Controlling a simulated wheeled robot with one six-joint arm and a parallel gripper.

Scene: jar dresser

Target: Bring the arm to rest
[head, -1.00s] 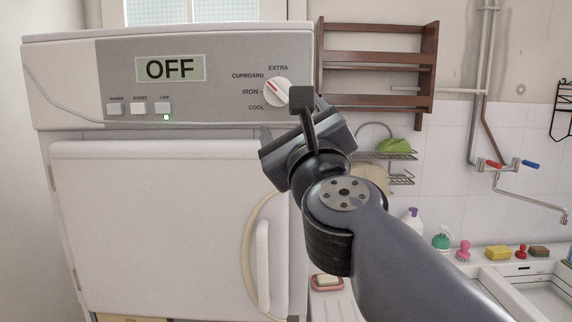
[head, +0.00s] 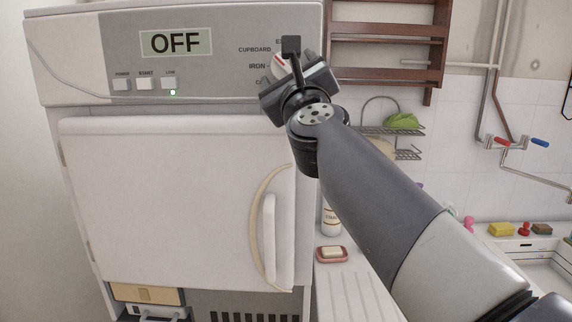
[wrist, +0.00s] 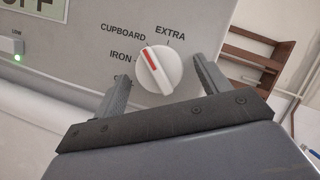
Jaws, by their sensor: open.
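The white dial (wrist: 165,76) with a red mark is on the machine's front panel; its upper left part also shows in the head view (head: 279,63). In the wrist view the mark points up and left, towards CUPBOARD. My gripper (wrist: 160,70) is open, with one finger on each side of the dial in that view. I cannot tell whether the fingers touch it. In the head view my gripper (head: 292,62) covers the dial's right and lower part. My arm reaches up from the lower right.
The white machine (head: 170,190) has a shut door, a display (head: 176,43) reading OFF and a lit green light. A brown rack (head: 385,32) hangs at right. A soap dish (head: 331,255) and a bottle (head: 331,222) stand on the counter below the arm.

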